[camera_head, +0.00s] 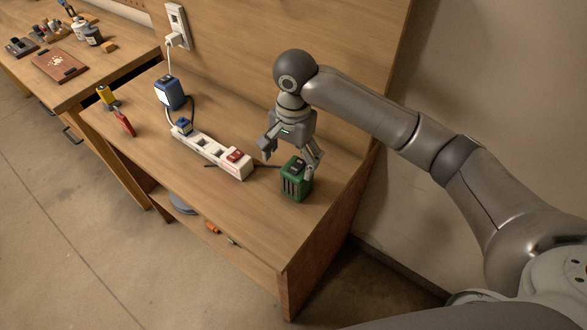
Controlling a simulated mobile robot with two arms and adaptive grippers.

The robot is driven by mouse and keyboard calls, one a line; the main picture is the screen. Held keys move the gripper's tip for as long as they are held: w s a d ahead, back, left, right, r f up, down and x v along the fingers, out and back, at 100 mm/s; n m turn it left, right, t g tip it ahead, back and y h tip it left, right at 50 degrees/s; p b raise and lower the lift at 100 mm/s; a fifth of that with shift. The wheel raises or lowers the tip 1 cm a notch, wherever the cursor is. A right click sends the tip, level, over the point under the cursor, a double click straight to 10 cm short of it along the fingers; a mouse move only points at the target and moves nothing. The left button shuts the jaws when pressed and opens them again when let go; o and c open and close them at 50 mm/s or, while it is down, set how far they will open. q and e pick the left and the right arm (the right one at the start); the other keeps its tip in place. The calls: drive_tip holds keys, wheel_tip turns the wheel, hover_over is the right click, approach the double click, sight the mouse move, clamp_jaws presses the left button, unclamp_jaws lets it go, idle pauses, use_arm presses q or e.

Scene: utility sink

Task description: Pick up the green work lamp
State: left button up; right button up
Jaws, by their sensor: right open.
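The green work lamp (291,187) is a small boxy green unit with dark slats on the side facing me. It stands on the wooden bench (235,225) near its right end. My right gripper (288,164) is open above and behind the lamp, pointing down. One finger is to the left of the lamp, apart from it. The other finger overlaps the lamp's top right edge in the picture; I cannot tell whether it touches. My left gripper is out of view.
A white power strip (207,150) lies just left of the lamp, with a dark cord between them. A blue lamp (170,93) and a red and yellow tool (117,112) are farther left. The bench front is clear. A wooden back panel (340,35) rises behind.

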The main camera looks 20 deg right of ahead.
sight(296, 163)
drive_tip(key=shift+w+d+r+m, duration=0.6)
drive_tip(key=shift+w+d+r, duration=0.1)
drive_tip(key=shift+w+r, duration=0.2)
drive_tip(key=shift+d+f, duration=0.15)
wheel_tip(296, 163, down, 5)
drive_tip(key=shift+s+r+p, duration=0.1)
drive_tip(key=shift+p, duration=0.35)
drive_tip(key=shift+f, duration=0.4)
drive_tip(key=f, duration=0.1)
drive_tip(key=f+p, duration=0.1)
drive_tip(key=f, duration=0.1)
drive_tip(key=shift+s+d+f, duration=0.1)
drive_tip(key=shift+s+f, duration=0.2)
drive_tip(key=shift+s, duration=0.1)
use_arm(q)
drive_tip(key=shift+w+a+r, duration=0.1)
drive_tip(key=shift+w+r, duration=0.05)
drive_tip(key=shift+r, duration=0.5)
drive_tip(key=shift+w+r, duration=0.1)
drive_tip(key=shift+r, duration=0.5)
use_arm(e)
drive_tip(key=shift+f, duration=0.45)
drive_tip(key=shift+w+r, duration=0.1)
drive_tip(key=c, duration=1.5)
